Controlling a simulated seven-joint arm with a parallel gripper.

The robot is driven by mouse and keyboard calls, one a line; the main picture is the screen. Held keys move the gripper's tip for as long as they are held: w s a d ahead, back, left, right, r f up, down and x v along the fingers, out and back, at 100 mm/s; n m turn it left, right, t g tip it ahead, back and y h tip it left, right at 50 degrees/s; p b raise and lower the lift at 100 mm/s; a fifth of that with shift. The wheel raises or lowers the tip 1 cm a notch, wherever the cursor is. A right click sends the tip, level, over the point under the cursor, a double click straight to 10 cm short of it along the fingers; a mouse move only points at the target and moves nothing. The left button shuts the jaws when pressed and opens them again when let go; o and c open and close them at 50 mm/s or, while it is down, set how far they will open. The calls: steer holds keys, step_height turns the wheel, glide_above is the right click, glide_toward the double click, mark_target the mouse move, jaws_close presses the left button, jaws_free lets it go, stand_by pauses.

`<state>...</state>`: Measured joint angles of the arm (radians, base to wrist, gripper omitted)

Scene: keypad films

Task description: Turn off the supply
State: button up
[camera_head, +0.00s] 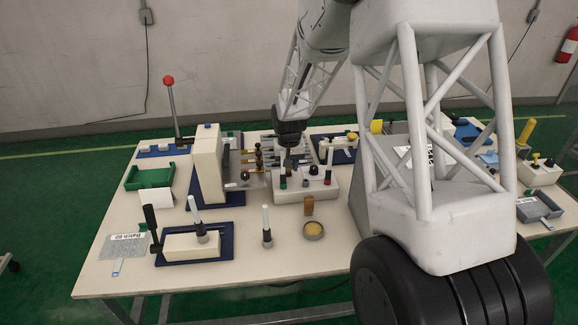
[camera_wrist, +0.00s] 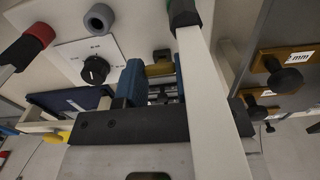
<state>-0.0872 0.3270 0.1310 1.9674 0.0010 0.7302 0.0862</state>
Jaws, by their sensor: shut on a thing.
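A white box (camera_head: 318,190), apparently the supply, stands mid-table with knobs and coloured fittings on top. In the wrist view its pale top carries a black round knob (camera_wrist: 95,70) on a white label plate and a grey ring (camera_wrist: 100,18). My gripper (camera_head: 288,150) reaches down over the box's left part. In the wrist view its blue-padded fingers (camera_wrist: 156,85) are shut on a small brass-coloured part (camera_wrist: 159,69) at the box top. Most of that part is hidden, so I cannot tell its setting.
A red-based fitting (camera_wrist: 38,34) and a green-based one (camera_wrist: 186,14) with a long pale shaft stand close by my fingers. A white upright block (camera_head: 207,165) is left of the box.

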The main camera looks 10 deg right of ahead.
steer(key=shift+w, duration=0.15)
steer(key=shift+w+r+g, duration=0.1)
steer(key=shift+w+g, duration=0.45)
steer(key=shift+g, duration=0.75)
steer(key=w+g, duration=0.1)
steer(key=g, duration=0.2)
steer(key=shift+w, duration=0.2)
steer(key=w+g, duration=0.1)
steer(key=g, duration=0.1)
steer(key=shift+g, duration=0.3)
steer(key=shift+w+f+g, duration=0.25)
steer(key=shift+w+g, duration=0.15)
steer(key=shift+g, duration=0.5)
steer(key=shift+w+f+g, duration=0.25)
steer(key=shift+w+g, duration=0.1)
steer(key=shift+g, duration=0.55)
steer(key=o, duration=0.9)
steer(key=shift+w, duration=0.15)
